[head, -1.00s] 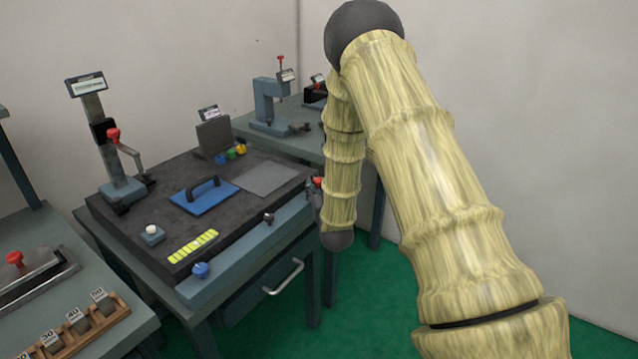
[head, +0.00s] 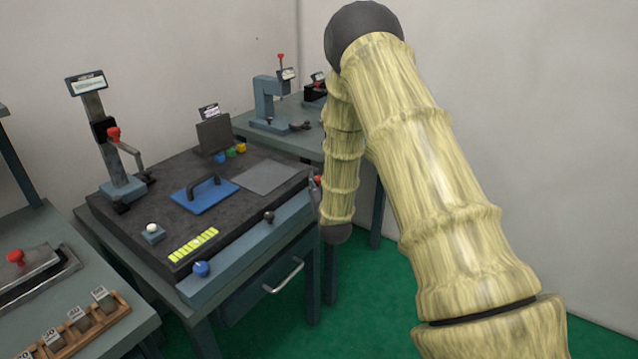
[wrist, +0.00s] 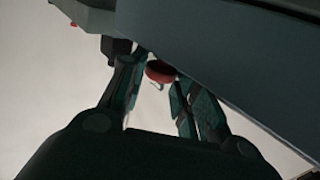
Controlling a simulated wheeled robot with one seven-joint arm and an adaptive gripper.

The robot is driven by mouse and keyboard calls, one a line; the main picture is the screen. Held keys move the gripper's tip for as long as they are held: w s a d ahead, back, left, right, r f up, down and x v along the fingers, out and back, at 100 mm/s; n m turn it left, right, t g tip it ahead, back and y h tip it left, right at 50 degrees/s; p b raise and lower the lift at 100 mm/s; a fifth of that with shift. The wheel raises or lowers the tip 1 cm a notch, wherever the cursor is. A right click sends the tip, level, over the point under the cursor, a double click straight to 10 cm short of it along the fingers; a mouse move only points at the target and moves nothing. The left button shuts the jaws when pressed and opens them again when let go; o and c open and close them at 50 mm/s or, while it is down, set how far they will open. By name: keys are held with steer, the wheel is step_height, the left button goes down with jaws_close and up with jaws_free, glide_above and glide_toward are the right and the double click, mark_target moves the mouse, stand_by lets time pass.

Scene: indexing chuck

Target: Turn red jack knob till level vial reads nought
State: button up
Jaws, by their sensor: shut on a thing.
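The red jack knob (wrist: 160,71) shows in the wrist view, under the grey edge of the bench. My gripper (wrist: 157,79) has its fingers on either side of the knob and is shut on it. In the head view a small red knob (head: 318,181) shows at the right end of the bench, beside my arm, which hides most of my gripper. A yellow-green segmented strip (head: 193,246), possibly the level vial, lies on the dark bench top near its front left. Its reading is too small to tell.
A drawer handle (head: 283,275) juts out below. Green floor (head: 385,310) is clear at the right.

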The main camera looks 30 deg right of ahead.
steer(key=shift+d, duration=0.1)
steer(key=n+y, duration=0.1)
steer(key=y, duration=0.1)
steer(key=n+t+y, duration=0.1)
steer(key=n+y, duration=0.1)
steer(key=d+n+y, duration=0.1)
steer(key=y, duration=0.2)
steer(key=shift+s+n+b, duration=0.15)
steer(key=shift+n+b, duration=0.15)
steer(key=shift+b, duration=0.05)
steer(key=shift+d+n+g+y, duration=0.2)
steer(key=shift+n+y, duration=0.75)
steer(key=shift+y, duration=0.6)
steer(key=shift+d+n+g+y, duration=0.1)
steer(key=shift+n+g+y, duration=0.1)
steer(key=shift+n+y, duration=1.05)
steer(key=shift+y, duration=0.5)
steer(key=o, duration=1)
steer(key=v, duration=1.1)
steer(key=shift+s+d, duration=0.2)
steer(key=shift+s, duration=0.1)
